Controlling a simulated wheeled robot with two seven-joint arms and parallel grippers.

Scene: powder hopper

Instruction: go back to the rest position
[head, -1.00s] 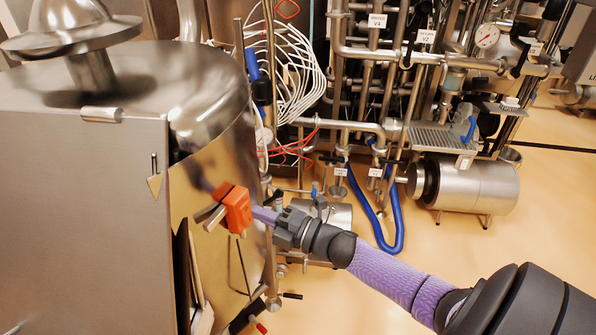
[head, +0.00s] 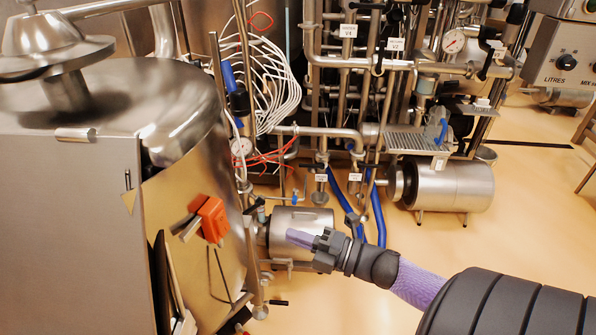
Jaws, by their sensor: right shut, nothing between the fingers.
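My right gripper (head: 297,238) comes in from the lower right in the head view. Its purple fingers are shut and empty, pointing left, in front of a small steel motor cylinder in the picture. It is apart from the orange block (head: 212,219) on the steel hopper (head: 185,130). The orange block has metal pieces sticking out at its left. My left gripper is not in view.
The large steel hopper with a flat grey panel (head: 70,230) fills the left. Pipes and valves (head: 345,90) stand behind. A larger steel motor (head: 450,186) sits at right. Blue hoses (head: 377,215) hang behind my arm. The tan floor (head: 530,220) is clear at right.

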